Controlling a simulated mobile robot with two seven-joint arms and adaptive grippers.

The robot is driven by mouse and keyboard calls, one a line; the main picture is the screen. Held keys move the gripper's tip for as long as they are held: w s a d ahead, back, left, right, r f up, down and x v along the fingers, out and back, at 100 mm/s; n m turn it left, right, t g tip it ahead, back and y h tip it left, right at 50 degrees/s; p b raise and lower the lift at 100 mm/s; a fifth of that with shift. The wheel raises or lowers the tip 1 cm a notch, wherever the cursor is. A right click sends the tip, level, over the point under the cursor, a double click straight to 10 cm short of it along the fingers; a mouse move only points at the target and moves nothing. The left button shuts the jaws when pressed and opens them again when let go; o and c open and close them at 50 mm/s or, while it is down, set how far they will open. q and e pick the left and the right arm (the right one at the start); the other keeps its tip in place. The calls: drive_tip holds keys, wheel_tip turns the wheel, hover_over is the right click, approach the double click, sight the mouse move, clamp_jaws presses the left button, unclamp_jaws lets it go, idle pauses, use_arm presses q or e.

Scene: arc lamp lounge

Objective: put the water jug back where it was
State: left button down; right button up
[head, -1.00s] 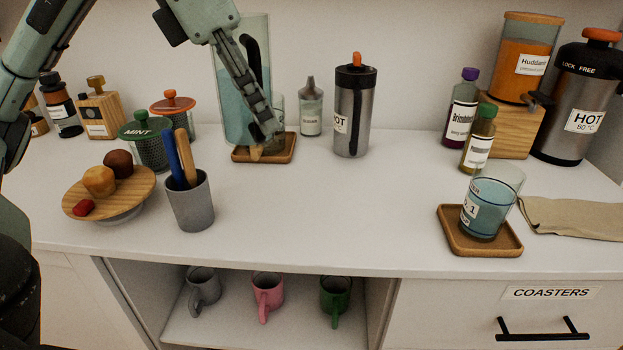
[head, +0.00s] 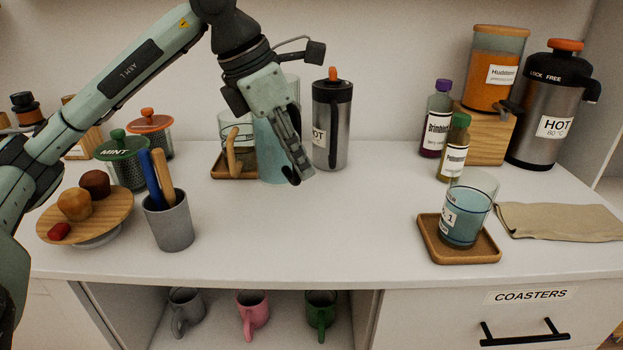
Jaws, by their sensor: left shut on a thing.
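The water jug (head: 268,155), clear with blue water, is right of a small wooden tray (head: 218,172) at the back of the counter. My left gripper (head: 300,170) is in front of the jug, shut on its black handle (head: 291,177), and hides much of it. I cannot tell whether the jug's base touches the counter. A clear glass vessel (head: 229,130) with a wooden piece (head: 232,155) in front of it stands at the tray. My right gripper is not in view.
A steel HOT flask (head: 332,125) stands close behind the jug on the right. A grey cup (head: 170,225) with utensils is front left. A blue glass (head: 462,220) sits on a wooden coaster (head: 470,255) at right. The middle front counter is clear.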

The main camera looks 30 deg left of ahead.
use_arm(q)
drive_tip(key=shift+w+a+x, duration=0.1)
drive_tip(key=shift+w+x, duration=0.05)
drive_tip(key=shift+x, duration=1.3)
drive_tip(key=shift+w+a+x, duration=0.15)
drive_tip(key=shift+x, duration=1.35)
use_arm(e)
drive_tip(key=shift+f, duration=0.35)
use_arm(q)
drive_tip(key=shift+f, duration=0.1)
drive_tip(key=c, duration=1.7)
unclamp_jaws()
drive_tip(key=shift+o, duration=0.7)
drive_tip(key=shift+f, duration=0.1)
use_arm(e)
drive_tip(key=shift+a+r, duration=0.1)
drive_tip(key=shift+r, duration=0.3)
